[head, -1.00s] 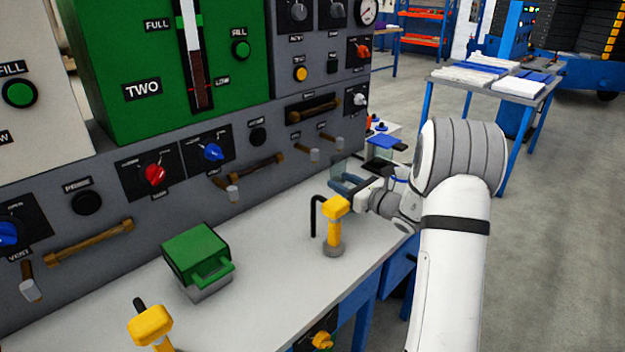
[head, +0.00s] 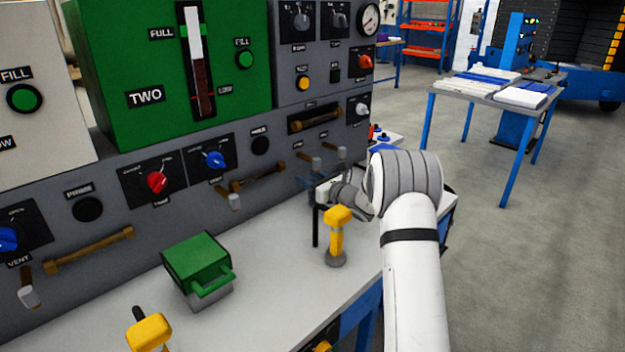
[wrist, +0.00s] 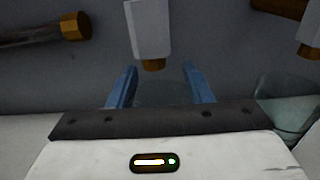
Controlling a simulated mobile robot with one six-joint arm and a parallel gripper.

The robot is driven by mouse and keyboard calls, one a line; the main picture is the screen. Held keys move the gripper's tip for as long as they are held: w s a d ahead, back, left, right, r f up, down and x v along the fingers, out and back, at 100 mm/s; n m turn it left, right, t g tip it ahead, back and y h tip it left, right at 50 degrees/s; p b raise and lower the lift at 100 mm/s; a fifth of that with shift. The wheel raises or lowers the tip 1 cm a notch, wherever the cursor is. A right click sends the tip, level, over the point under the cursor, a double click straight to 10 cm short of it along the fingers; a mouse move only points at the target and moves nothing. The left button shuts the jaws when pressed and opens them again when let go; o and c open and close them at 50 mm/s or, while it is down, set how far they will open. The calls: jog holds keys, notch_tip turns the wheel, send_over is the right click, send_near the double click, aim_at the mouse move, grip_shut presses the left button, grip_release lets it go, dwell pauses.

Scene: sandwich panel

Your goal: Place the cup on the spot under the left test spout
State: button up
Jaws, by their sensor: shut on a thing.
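My gripper (wrist: 161,90) has its two blue fingers closed around a clear, faint cup (wrist: 163,92) in the wrist view. A pale square spout (wrist: 151,28) with a brown tip hangs just beyond and above the cup. A second spout (wrist: 310,38) shows at the right edge. In the head view, the two small test spouts (head: 314,165) (head: 341,153) stick out of the panel above my gripper (head: 309,184), which is partly hidden by the wrist and a black rod. The cup is not clear there, and the spot under the spout is hidden.
A second clear vessel (wrist: 288,103) stands at the right in the wrist view. A yellow-handled lever (head: 336,235) stands on the bench close to my wrist. A green box (head: 197,262) sits further left. Brown handles (head: 258,179) jut from the panel.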

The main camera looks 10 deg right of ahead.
jog(key=shift+f, duration=0.1)
jog(key=o, duration=0.9)
jog(key=shift+c, duration=0.2)
jog(key=o, duration=0.5)
jog(key=shift+c, duration=0.2)
jog(key=shift+r, duration=0.25)
jog(key=v, duration=1.2)
jog(key=shift+f+p, duration=0.1)
jog(key=shift+p, duration=0.2)
jog(key=shift+w, duration=0.1)
